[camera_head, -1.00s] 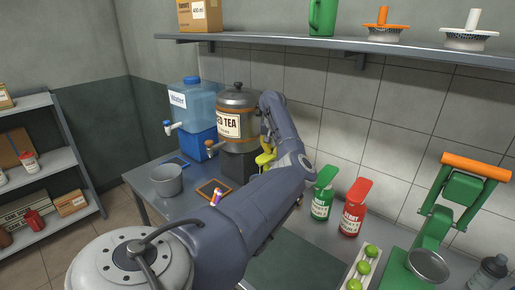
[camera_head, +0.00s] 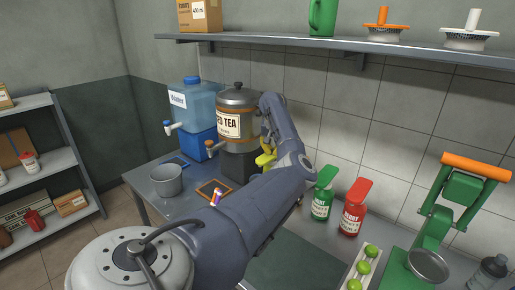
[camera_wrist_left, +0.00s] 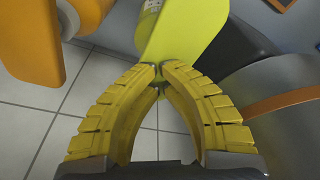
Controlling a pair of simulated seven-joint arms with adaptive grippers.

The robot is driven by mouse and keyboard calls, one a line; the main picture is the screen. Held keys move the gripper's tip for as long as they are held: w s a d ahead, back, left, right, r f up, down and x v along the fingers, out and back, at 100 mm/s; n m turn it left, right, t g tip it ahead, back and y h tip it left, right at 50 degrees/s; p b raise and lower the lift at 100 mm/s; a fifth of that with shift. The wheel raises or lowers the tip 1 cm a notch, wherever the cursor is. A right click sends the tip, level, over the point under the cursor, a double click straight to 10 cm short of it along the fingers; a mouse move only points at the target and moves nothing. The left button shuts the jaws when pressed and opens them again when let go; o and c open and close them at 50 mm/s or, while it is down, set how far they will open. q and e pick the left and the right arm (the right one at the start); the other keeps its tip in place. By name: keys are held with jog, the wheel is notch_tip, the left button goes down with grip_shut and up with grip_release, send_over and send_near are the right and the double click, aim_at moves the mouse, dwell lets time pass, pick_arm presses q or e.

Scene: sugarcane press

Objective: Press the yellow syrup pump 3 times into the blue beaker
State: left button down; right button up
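In the left wrist view, the yellow syrup pump (camera_wrist_left: 185,28) is a broad yellow head with a bottle partly visible beneath it. My left gripper (camera_wrist_left: 160,72) has its yellow segmented fingers brought together at the tips, with nothing seen between them. The tips overlap the near end of the pump head; I cannot tell whether they touch it. In the head view my left arm reaches to the back of the counter, and a yellow patch (camera_head: 266,158) shows beside its wrist. The arm hides most of the pump. I cannot make out the blue beaker. My right gripper is out of view.
The tea dispenser (camera_head: 237,104) stands close left of my left wrist, with the water dispenser (camera_head: 189,98) beyond. Green (camera_head: 323,202) and red (camera_head: 353,214) pump bottles stand to the right. An orange object (camera_wrist_left: 35,38) is beside the fingers. A shelf (camera_head: 350,45) hangs above.

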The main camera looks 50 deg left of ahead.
pick_arm(q)
jog(key=shift+r, duration=2.35)
jog(key=shift+f, duration=0.15)
jog(key=shift+f, duration=2.8)
jog(key=shift+r, duration=2.95)
jog(key=shift+f, duration=0.25)
